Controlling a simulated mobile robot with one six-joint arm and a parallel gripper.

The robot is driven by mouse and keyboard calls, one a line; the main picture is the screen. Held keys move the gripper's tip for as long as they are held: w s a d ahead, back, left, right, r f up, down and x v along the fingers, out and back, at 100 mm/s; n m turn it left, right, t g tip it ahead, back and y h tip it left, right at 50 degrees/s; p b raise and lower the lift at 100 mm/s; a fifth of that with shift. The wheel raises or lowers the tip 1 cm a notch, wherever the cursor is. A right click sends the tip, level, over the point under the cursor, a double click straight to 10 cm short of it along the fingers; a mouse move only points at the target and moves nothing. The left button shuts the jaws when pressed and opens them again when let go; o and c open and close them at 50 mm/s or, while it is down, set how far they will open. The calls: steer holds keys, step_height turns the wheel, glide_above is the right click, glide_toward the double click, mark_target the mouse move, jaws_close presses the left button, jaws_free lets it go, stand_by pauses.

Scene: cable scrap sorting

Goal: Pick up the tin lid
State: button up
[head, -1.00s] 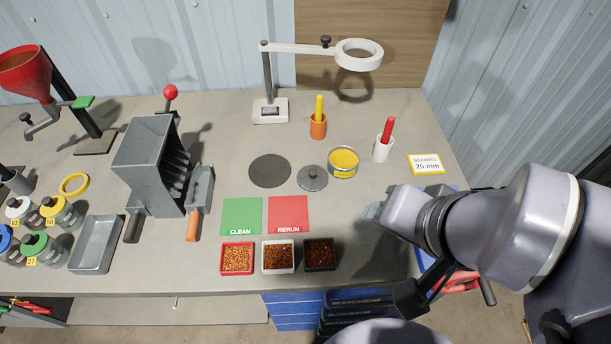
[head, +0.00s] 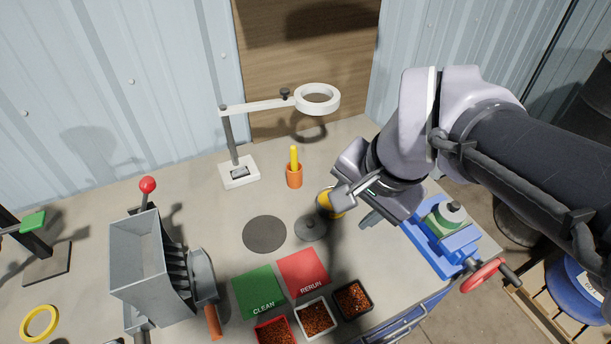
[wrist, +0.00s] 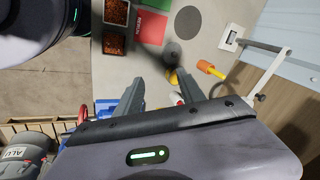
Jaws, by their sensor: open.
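The tin lid (head: 311,228), a grey disc with a small knob, lies flat on the bench between a dark round mat and the yellow tin (head: 329,207). In the wrist view the lid (wrist: 173,52) looks dark, in shadow, beyond the fingers. My gripper (head: 355,207) is open and empty, above the bench to the right of the lid. It partly hides the yellow tin in the head view. In the wrist view both fingers (wrist: 159,83) stand apart with nothing held between them.
The magnifier lamp (head: 240,172) and orange cup (head: 294,176) stand behind. The green and red mats (head: 302,272) and scrap trays (head: 316,318) lie in front. A blue vise (head: 440,250) is at the right, a grey hopper (head: 150,265) at the left.

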steer(key=w+a+f+m+g+h+p, duration=0.1)
steer(key=w+a+f+m+g+p, duration=0.2)
steer(key=w, duration=0.7)
steer(key=m+b, duration=0.3)
steer(key=m, duration=0.2)
glide_above(312, 221)
steer(key=shift+g+h, duration=0.4)
steer(key=f, duration=1.8)
steer(key=shift+s+a+f, duration=0.1)
steer(key=shift+s+a, duration=0.05)
steer(key=shift+a, duration=0.25)
steer(key=f+b, duration=0.1)
steer(key=f, duration=0.1)
steer(key=f+b, duration=0.1)
steer(key=f, duration=0.1)
steer(key=f+b, duration=0.1)
steer(key=f, duration=0.1)
steer(key=shift+d+f, duration=0.15)
steer(key=shift+d, duration=0.2)
steer(key=shift+c, duration=0.7)
jaws_close()
